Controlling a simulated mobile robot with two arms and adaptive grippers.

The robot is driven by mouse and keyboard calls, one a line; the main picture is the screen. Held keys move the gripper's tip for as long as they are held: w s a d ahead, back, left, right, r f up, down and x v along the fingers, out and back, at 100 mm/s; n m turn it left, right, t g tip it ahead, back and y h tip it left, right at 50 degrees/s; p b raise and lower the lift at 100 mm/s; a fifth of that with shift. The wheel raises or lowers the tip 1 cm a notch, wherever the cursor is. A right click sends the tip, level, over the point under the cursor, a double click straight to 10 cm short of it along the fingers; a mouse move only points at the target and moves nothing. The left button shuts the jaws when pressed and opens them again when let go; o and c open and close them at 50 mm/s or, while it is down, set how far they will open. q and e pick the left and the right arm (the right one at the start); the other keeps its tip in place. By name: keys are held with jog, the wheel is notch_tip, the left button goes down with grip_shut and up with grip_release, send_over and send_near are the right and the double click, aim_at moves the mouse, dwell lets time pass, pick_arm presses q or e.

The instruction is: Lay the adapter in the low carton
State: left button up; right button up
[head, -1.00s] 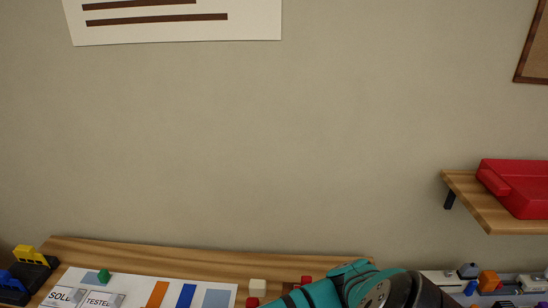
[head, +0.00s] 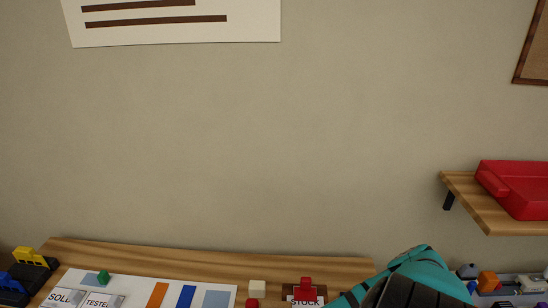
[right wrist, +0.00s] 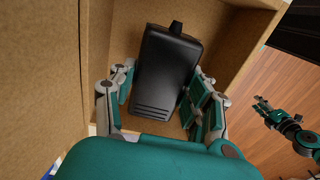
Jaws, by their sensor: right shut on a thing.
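The adapter (right wrist: 168,62) is a black block with a short stub at one end and ridges at the other. In the right wrist view it is between the fingers of my right gripper (right wrist: 163,82), which is shut on it. The adapter is over or inside a tan open carton (right wrist: 228,48), whose walls surround it; I cannot tell whether it touches the carton's floor. In the head view only part of my right arm shows. My left gripper (right wrist: 268,112) is small at the right of the right wrist view, empty, with its fingers apart.
A tall tan panel (right wrist: 40,80) stands close on the left of the right wrist view. In the head view, a wooden bench holds a mat (head: 135,287), a cream block (head: 257,287) and red pieces (head: 305,289). A red tray (head: 515,188) sits on a wall shelf.

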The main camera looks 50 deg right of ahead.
jog(key=shift+f, duration=1.65)
jog(key=shift+f, duration=0.1)
jog(key=o, duration=1.4)
notch_tip(320, 180, up, 12)
jog(key=shift+r+b, duration=0.15)
jog(key=shift+b, duration=0.15)
jog(key=shift+s+a+p, duration=1.5)
jog(key=shift+s+a, duration=1.25)
jog(key=shift+a, duration=0.2)
jog(key=shift+s+a+p, duration=1.45)
jog(key=shift+s+a, duration=1.3)
jog(key=shift+a, duration=0.2)
